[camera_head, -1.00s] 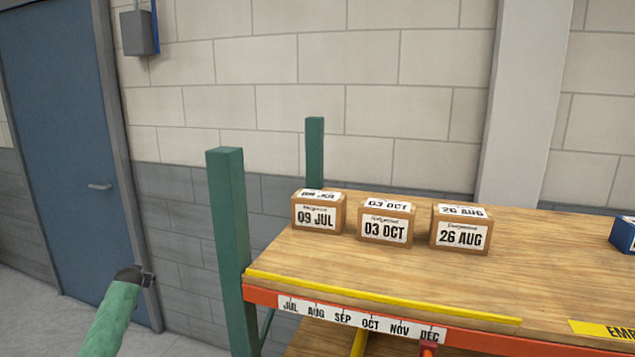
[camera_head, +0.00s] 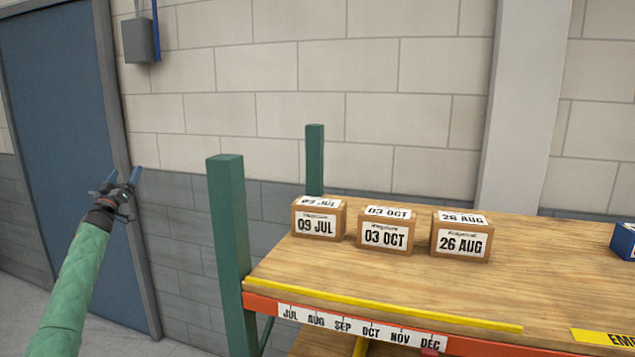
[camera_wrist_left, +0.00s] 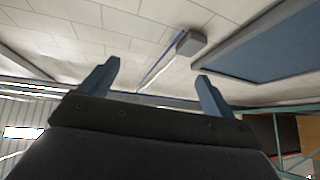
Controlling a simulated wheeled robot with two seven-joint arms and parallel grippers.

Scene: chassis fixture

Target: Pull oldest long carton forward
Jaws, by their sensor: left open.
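Three brown cartons stand in a row on the wooden shelf (camera_head: 350,274). From left to right they read 09 JUL (camera_head: 316,226), 03 OCT (camera_head: 384,236) and 26 AUG (camera_head: 460,242). Each has white date labels on its front and top. My left gripper (camera_head: 124,176) is raised in front of the blue door and wall, left of the green shelf post and well apart from the cartons. Its two blue fingers are spread and empty. The fingers also show apart in the left wrist view (camera_wrist_left: 155,85), with no carton between them. My right gripper is not in view.
A green post (camera_head: 230,255) stands at the shelf's left front corner, between my left gripper and the cartons. A yellow strip (camera_head: 380,306) runs along the front edge above a month label strip (camera_head: 360,325). A blue box (camera_head: 625,241) sits at the far right.

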